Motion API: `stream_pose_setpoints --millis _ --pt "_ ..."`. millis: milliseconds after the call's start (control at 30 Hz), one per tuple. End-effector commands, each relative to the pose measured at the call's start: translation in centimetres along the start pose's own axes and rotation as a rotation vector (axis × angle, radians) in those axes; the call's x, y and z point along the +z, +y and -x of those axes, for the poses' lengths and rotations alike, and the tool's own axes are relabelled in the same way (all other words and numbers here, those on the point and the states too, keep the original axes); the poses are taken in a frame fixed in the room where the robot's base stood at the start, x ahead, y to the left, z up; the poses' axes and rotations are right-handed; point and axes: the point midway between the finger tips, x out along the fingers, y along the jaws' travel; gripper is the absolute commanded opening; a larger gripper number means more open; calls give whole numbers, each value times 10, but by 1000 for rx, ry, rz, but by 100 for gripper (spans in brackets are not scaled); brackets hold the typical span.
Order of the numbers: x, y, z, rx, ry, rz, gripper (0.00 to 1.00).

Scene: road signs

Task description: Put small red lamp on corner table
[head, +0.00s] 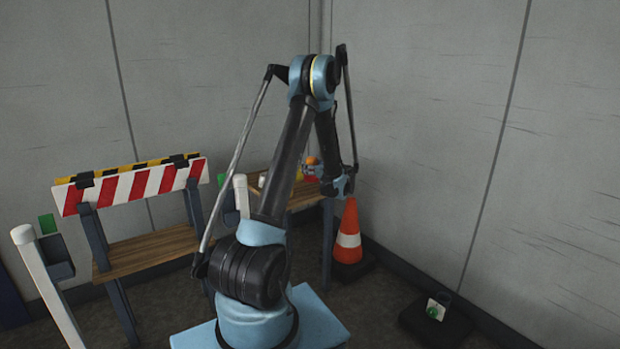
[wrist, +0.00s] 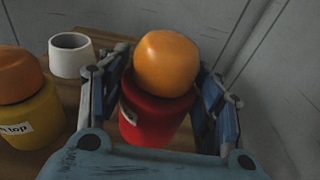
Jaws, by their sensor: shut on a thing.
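The small red lamp (wrist: 152,118), a red body with an orange dome on top, stands upright between the fingers of my gripper (wrist: 166,75) in the wrist view. The fingers are shut on it from both sides. In the head view its orange dome (head: 312,161) shows small beside my gripper, at the corner table (head: 304,198). The table's wooden top (wrist: 72,93) also shows in the wrist view. My gripper hides the lamp's base, so I cannot tell whether it touches the table.
A yellow lamp with an orange dome and a label (wrist: 28,115) and a white cup (wrist: 71,56) stand on the table, left of the red lamp. An orange traffic cone (head: 348,235) stands right of the table. A striped barrier (head: 135,187) is at left. Walls close the corner behind.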

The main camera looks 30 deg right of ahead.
Motion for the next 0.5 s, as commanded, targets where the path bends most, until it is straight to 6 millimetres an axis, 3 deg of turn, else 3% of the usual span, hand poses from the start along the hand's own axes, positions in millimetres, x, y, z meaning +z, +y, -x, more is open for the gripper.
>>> stream_pose_setpoints --millis 300,500 --pt "-33 0 -6 1 0 0 27" --pt "-39 1 -6 1 -1 0 27"
